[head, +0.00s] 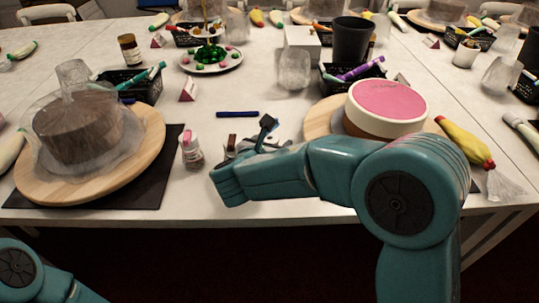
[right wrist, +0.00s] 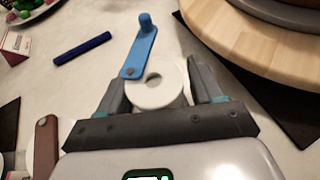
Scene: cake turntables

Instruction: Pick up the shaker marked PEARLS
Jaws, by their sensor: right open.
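A small clear shaker (head: 192,153) with a pinkish top stands upright on the table, left of my right arm in the head view. Its label is too small to read, so I cannot tell whether it says PEARLS. In the head view my right arm largely hides that gripper. Only part of my left arm shows at the lower left; its gripper is out of view.
A covered brown cake stands on the left wooden turntable (head: 152,150). A pink-topped round box (head: 388,108) is at right.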

